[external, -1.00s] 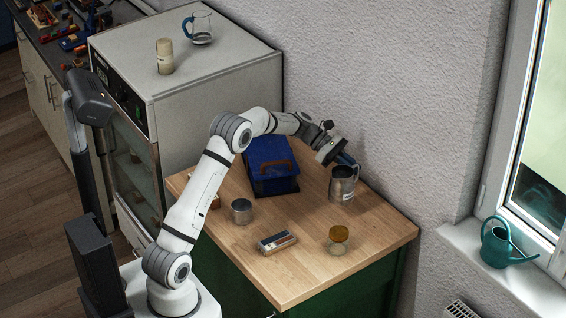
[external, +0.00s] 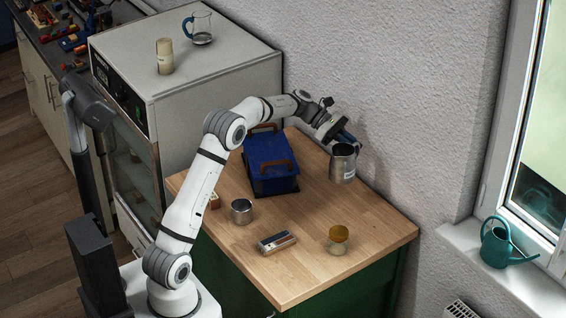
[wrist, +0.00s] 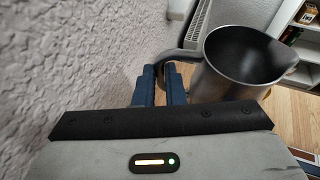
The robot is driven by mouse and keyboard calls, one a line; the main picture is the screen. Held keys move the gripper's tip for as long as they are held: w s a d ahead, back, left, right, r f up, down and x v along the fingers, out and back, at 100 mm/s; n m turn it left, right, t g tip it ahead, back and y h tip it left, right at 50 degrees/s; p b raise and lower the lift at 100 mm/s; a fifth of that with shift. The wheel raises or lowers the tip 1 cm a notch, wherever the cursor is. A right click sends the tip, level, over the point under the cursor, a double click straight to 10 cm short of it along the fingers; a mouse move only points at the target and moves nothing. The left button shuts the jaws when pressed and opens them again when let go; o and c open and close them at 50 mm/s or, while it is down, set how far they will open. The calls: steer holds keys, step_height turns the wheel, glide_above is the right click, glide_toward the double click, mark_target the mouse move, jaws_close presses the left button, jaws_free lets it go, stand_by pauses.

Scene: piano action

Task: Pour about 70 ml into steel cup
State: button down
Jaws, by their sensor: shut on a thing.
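A steel pitcher (external: 343,166) with a dark inside stands out at the back right of the wooden table, near the wall. My gripper (external: 349,139) is shut on its handle. In the wrist view the blue fingers (wrist: 168,86) close around the handle, and the pitcher (wrist: 238,66) is upright or nearly so. Its contents cannot be made out. A small steel cup (external: 241,211) stands upright on the table's left part, well away from the pitcher.
A blue toolbox (external: 270,166) stands between the cup and the pitcher. The textured wall (wrist: 70,60) is close beside my gripper.

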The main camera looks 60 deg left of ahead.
steer(key=s+a+n+t+y+p, duration=0.2)
steer(key=s+a+n+t+p, duration=0.15)
steer(key=s+a, duration=0.6)
steer(key=s+a+n+t+y+p, duration=0.25)
steer(key=s+a+p, duration=0.2)
steer(key=a, duration=1.05)
steer(key=s+a+n+t+y+p, duration=0.2)
steer(key=s+a+n+y+p, duration=0.15)
steer(key=s+a, duration=0.4)
steer(key=shift+m+h, duration=0.35)
steer(key=shift+h, duration=0.05)
steer(key=f, duration=0.3)
steer(key=s+d+f, duration=0.1)
steer(key=f, duration=0.1)
